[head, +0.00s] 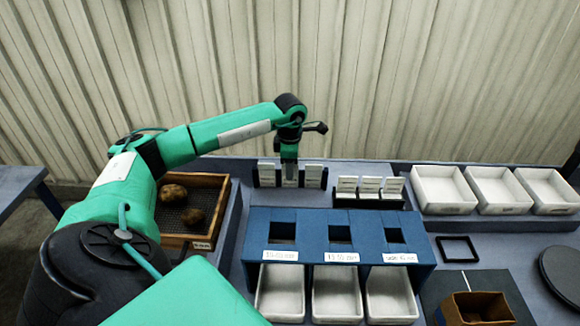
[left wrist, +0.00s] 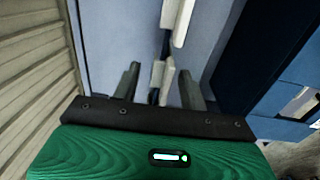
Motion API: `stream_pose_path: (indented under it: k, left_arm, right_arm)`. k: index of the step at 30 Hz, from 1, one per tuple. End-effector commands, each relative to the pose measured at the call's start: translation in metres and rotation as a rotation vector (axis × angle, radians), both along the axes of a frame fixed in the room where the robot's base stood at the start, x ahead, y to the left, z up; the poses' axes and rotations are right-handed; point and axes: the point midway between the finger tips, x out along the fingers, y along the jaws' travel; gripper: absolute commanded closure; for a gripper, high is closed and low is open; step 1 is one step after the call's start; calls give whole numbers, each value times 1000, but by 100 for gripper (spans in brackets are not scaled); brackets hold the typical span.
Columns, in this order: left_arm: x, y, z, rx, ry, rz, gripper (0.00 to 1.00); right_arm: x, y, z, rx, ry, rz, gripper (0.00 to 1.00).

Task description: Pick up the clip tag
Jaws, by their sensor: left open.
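White clip tags stand upright in a dark rack (head: 264,184) at the back of the table. One tag (head: 267,172) stands at the left of the rack and another (head: 313,172) at the right. My left gripper (head: 290,168) is over the middle of this rack and partly hides the middle tag. In the left wrist view its two fingers (left wrist: 160,88) are apart, with a white tag (left wrist: 157,74) showing between them. I cannot tell whether they touch it. My right gripper is not in view.
A second rack (head: 370,202) of white tags stands to the right. A blue stand (head: 310,225) with openings and white bins (head: 338,320) is in front. White trays (head: 445,208) stand at the back right.

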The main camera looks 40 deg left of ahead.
Motion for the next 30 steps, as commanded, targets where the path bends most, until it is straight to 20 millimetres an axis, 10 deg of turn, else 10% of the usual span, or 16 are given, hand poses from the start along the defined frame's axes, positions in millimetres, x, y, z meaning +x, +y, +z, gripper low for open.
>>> stream_pose_path:
  k: [7, 14, 30]
  left_arm:
    - [0, 0, -3, 0, -1, -1, 56]
    - [0, 0, -3, 0, -1, -1, 100]
    - [1, -1, 12, 0, -5, -1, 100]
  right_arm:
    - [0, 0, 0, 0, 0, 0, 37]
    - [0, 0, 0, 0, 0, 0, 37]
    - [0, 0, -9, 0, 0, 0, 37]
